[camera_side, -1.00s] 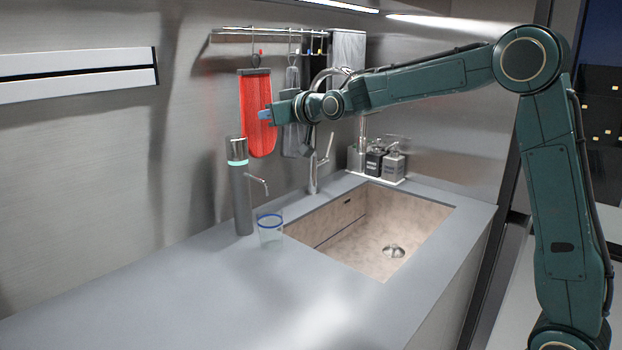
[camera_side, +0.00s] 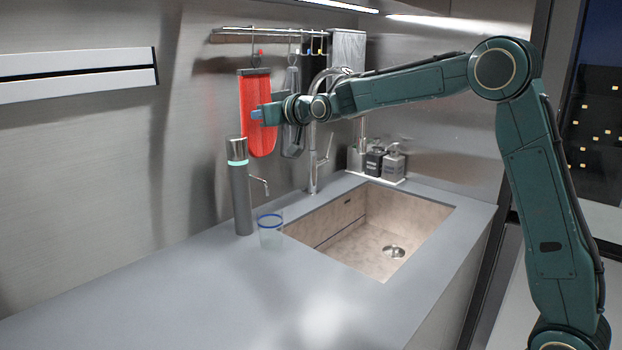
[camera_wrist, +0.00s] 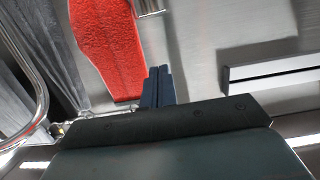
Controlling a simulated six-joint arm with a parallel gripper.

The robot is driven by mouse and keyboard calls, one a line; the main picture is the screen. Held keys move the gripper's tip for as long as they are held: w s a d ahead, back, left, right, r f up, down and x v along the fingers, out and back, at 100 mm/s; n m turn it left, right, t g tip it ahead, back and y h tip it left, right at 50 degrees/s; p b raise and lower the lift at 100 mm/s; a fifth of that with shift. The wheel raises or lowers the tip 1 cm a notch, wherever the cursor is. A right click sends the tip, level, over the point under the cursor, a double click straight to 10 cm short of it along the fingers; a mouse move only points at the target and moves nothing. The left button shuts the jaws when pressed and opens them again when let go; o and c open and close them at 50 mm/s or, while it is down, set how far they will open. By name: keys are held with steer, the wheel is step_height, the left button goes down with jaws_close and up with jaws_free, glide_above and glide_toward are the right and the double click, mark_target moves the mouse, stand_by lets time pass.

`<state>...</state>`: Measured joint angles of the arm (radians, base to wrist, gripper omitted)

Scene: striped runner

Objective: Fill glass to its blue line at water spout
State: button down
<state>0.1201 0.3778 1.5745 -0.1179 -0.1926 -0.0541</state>
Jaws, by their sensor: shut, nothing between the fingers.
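The glass (camera_side: 270,234), clear with a blue line near its top, stands upright on the grey counter beside the sink. The water spout (camera_side: 240,190) is a slim dark column with a glowing teal ring and a thin side nozzle; it stands just behind and left of the glass. The nozzle tip is above the glass. Whether water is flowing, and the exact water level, I cannot make out. My gripper (camera_side: 258,115) is shut and empty, in the air above the spout, in front of the red mitt. Its blue fingers (camera_wrist: 158,88) lie together in the wrist view.
The red mitt (camera_side: 257,112) and a grey cloth (camera_side: 292,122) hang from a wall rail (camera_side: 270,31). A tall tap (camera_side: 315,160) stands behind the beige sink (camera_side: 408,217). Dispensers (camera_side: 375,160) stand at the back corner. The front counter (camera_side: 180,290) is clear.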

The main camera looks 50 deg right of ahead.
glide_above(243, 141)
steer(key=shift+f, duration=0.8)
steer(key=shift+s+f, duration=0.2)
steer(key=shift+f, duration=1.75)
steer(key=shift+f, duration=1.4)
stand_by(1.9)
steer(key=s+r, duration=0.7)
steer(key=s, duration=0.3)
steer(key=shift+r, duration=0.25)
stand_by(0.7)
